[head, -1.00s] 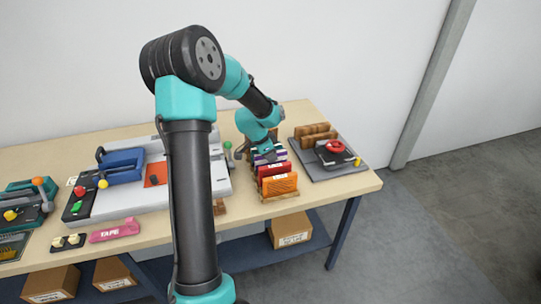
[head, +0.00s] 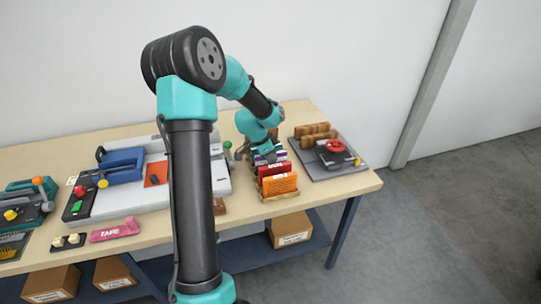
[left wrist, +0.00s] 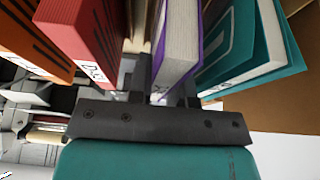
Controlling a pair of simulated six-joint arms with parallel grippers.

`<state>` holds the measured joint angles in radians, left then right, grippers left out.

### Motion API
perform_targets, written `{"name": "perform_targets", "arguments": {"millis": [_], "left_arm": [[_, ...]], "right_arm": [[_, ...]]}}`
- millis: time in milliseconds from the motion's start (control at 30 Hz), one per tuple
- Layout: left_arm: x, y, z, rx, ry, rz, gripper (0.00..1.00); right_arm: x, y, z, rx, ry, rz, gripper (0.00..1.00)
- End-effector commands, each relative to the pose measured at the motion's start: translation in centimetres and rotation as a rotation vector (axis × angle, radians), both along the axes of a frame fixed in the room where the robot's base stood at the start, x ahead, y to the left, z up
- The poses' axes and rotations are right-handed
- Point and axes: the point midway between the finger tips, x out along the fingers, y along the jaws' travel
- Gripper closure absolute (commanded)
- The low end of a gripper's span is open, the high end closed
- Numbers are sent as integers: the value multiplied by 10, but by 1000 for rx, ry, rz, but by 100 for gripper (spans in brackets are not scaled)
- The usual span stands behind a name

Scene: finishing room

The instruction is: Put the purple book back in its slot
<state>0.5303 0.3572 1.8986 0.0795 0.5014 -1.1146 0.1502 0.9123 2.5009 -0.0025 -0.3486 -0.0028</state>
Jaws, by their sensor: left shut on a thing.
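The purple book (left wrist: 180,45), with a pale page block, is between the fingers of my left gripper (left wrist: 170,88) in the left wrist view. The gripper is shut on it. In the head view my left gripper (head: 264,151) reaches down at the back of the wooden book rack (head: 281,197), and only a little purple (head: 282,155) shows beside it. The red book (head: 274,170) and orange book (head: 280,184) stand in front. A teal book (left wrist: 250,45) is on the other side of the purple one in the left wrist view. How deep the purple book sits is hidden.
A grey tray (head: 345,170) with a red-knobbed device (head: 335,147) and wooden blocks is right of the rack. A large pale machine (head: 110,202) with a blue part is to the left. A pink tape piece (head: 114,230) lies near the front edge.

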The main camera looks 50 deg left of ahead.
Motion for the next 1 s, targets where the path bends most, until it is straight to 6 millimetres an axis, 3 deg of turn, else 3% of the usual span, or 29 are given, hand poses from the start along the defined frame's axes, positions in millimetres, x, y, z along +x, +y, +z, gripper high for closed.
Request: {"name": "perform_targets", "arguments": {"millis": [500, 533, 600, 1000], "left_arm": [[0, 0, -8, 0, 1, 0, 100], [0, 0, -8, -1, 0, 0, 78], [0, 0, -8, -1, 0, 0, 72], [-2, 1, -3, 1, 0, 0, 70]], "right_arm": [[0, 0, 0, 0, 0, 0, 100], [0, 0, 0, 0, 0, 0, 100], [0, 0, 0, 0, 0, 0, 100], [0, 0, 0, 0, 0, 0, 100]]}}
